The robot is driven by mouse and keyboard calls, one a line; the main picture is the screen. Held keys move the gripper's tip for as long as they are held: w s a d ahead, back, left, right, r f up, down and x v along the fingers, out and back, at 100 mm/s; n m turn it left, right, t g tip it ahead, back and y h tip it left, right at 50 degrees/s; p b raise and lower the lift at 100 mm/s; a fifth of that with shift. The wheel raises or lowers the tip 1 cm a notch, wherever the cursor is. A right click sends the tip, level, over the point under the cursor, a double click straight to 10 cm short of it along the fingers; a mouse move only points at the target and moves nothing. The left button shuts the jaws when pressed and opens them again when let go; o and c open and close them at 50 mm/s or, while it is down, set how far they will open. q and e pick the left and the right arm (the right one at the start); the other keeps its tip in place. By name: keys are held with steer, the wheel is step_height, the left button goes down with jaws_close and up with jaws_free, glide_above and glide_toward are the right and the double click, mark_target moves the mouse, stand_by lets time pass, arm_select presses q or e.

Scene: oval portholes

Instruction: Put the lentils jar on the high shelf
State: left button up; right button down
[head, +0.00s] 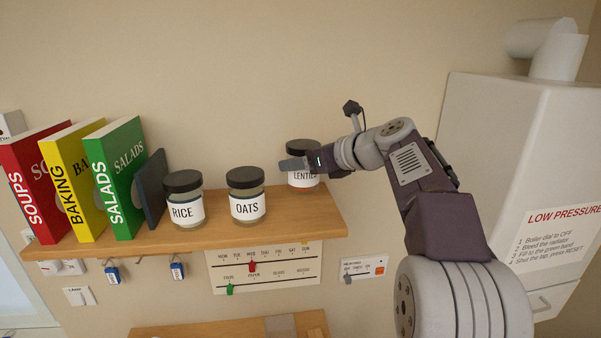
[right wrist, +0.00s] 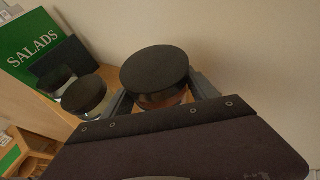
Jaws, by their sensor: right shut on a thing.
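The lentils jar (head: 303,180), with a dark lid and a white label, is at the right end of the high shelf (head: 330,218). It looks upright, at or just above the shelf top; I cannot tell if it touches. My right gripper (head: 302,164) comes from the right and is shut on the jar, partly hiding its front. In the right wrist view the lentils jar (right wrist: 157,78) sits between the two fingers (right wrist: 163,92). My left gripper is not in view.
On the shelf to the left stand the oats jar (head: 247,206), the rice jar (head: 185,212), a dark slab (head: 150,188) and several books, including the green salads book (head: 117,177). A white boiler (head: 500,150) is on the right. A lower shelf (head: 230,329) is below.

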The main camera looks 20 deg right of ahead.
mark_target(308, 176)
steer(key=shift+w, duration=0.25)
steer(key=shift+s+f, duration=0.1)
steer(key=shift+s, duration=0.15)
steer(key=s+f, duration=0.1)
steer(key=f, duration=0.2)
steer(key=shift+s, duration=0.4)
steer(key=shift+w+f, duration=0.3)
steer(key=shift+w, duration=0.3)
steer(key=shift+c, duration=1.2)
jaws_free()
steer(key=shift+w+f, duration=0.1)
steer(key=shift+s+r, duration=0.25)
steer(key=shift+s, duration=0.3)
steer(key=shift+s+d+r+b, duration=0.1)
steer(key=shift+s+d+b, duration=0.05)
steer(key=shift+s+b, duration=0.15)
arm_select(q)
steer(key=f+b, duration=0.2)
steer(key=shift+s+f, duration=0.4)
arm_select(e)
steer(key=v, duration=1)
steer(key=shift+s, duration=0.3)
